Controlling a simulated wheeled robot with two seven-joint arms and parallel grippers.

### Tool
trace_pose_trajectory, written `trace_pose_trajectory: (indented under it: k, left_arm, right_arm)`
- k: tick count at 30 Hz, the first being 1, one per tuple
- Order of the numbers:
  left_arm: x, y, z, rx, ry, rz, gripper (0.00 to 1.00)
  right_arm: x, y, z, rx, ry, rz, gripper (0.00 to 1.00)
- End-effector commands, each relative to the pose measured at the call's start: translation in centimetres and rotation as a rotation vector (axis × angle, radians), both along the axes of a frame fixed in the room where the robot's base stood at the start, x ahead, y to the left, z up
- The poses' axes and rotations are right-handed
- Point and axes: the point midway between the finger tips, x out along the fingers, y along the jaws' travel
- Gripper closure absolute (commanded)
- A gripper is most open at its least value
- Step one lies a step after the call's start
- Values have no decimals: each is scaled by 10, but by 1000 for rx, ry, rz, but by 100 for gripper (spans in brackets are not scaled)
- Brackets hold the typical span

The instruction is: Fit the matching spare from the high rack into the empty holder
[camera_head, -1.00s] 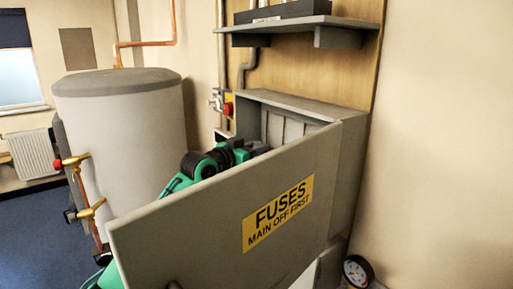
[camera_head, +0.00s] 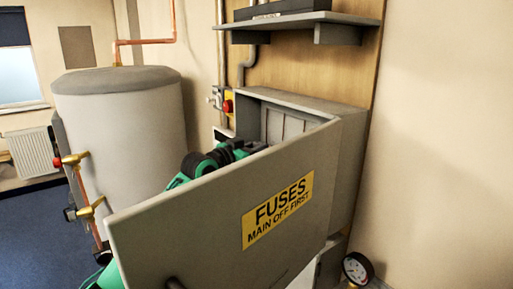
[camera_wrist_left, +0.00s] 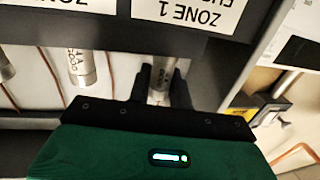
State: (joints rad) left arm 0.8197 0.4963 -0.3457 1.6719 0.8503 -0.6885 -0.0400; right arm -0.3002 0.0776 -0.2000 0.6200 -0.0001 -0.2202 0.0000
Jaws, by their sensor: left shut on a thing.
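My left gripper (camera_head: 245,149) reaches in behind the open door of the grey fuse box (camera_head: 350,170); the door hides part of the arm. In the left wrist view the same gripper (camera_wrist_left: 160,84) is shut on a silver cylindrical fuse (camera_wrist_left: 161,70), under an upside-down "ZONE 1" label (camera_wrist_left: 187,14). Whether the fuse is seated in a holder cannot be told. Two other silver fuses (camera_wrist_left: 82,68) stand to its left, one cut by the frame edge. The high rack (camera_head: 282,9) is a black block on the shelf, cut off at the top. My right gripper is not in view.
The box door (camera_head: 225,215), marked "FUSES MAIN OFF FIRST", swings out in front of my left arm. The grey shelf (camera_head: 285,21) juts out above the box. A grey tank (camera_head: 125,140) stands left. A pressure gauge (camera_head: 357,268) is low right.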

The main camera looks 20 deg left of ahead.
Motion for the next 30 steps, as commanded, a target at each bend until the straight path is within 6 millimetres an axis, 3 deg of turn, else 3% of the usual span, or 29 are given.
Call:
trace_pose_trajectory:
  k: [20,21,24,30]
  left_arm:
    - [0,0,-14,0,0,0,100]
    - [0,0,-13,0,0,0,71]
    - [0,0,-13,0,0,0,54]
    - [0,0,-13,0,0,0,54]
  right_arm:
    - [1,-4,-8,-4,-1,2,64]
    - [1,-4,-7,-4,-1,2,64]
    - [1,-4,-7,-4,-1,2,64]
    - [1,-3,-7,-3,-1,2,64]
